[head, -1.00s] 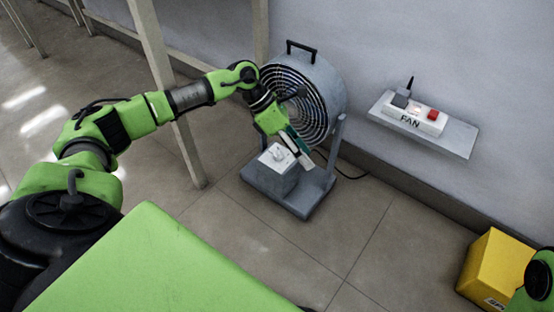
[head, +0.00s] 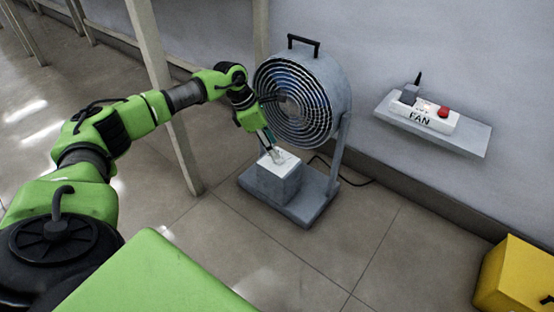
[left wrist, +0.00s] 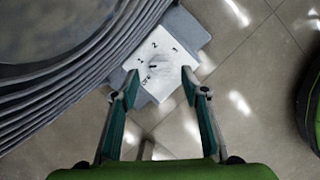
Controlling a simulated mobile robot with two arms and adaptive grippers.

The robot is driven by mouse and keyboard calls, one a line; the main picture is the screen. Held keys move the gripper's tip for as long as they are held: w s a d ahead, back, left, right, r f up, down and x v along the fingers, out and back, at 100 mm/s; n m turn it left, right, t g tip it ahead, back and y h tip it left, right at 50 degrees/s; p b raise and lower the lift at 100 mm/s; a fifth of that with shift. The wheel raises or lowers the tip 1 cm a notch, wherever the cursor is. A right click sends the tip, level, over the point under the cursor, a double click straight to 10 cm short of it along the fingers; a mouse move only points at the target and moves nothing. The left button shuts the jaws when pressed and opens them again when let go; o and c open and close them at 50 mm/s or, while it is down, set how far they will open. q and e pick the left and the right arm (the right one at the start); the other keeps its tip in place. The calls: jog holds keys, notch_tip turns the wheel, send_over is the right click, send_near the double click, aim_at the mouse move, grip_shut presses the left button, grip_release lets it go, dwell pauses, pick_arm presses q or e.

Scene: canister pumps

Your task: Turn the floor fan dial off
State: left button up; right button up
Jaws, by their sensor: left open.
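The floor fan (head: 300,98) stands by the wall, a grey round cage on a base with a control box (head: 270,183). The box has a white top plate (head: 288,163), marked 1, 2, 3 and OFF in the left wrist view (left wrist: 172,78). The round dial (left wrist: 155,66) sits in the middle of the plate; its exact setting is too small to tell. My left gripper (head: 272,157) is over the plate. In the left wrist view its open fingers (left wrist: 160,85) are on either side of the dial's near side, with nothing held. My right gripper is out of view.
A wall shelf (head: 463,139) on the right holds a white power strip (head: 424,117) labelled FAN with a red button (head: 443,112). A yellow box (head: 518,277) is at the lower right. A cable runs from the fan along the wall. Floor in front is clear.

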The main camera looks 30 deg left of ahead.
pick_arm(q)
jog(key=shift+b+x, duration=0.9)
jog(key=shift+x, duration=1.25)
jog(key=c, duration=1.1)
